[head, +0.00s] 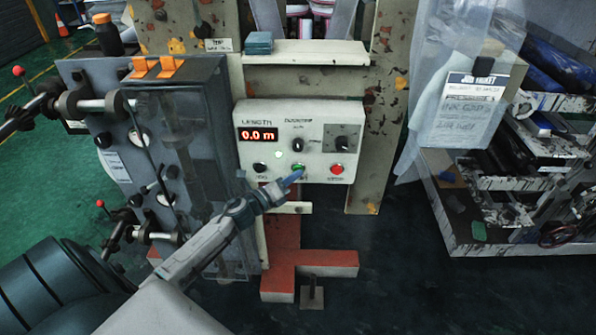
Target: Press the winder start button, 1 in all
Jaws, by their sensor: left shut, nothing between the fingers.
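A pale control box (318,116) is mounted on the machine frame in the middle of the head view. Its red display (258,134) reads 0.0 m under the label LENGTH. Along its lower edge are a black button (260,167), a green button (299,167) and a red button (337,169). My left gripper (292,178) is shut and empty, its blue fingertips at the green button and partly covering its lower side. I cannot tell whether the tips touch it. The small label under the green button is mostly hidden. My right gripper is not in view.
A grey panel with rollers and orange clips (170,66) stands left of the box. A pale shelf (310,54) with a teal block (258,42) is above it. An orange-red foot (328,262) extends below. A cluttered cart (540,235) stands right; dark floor lies between.

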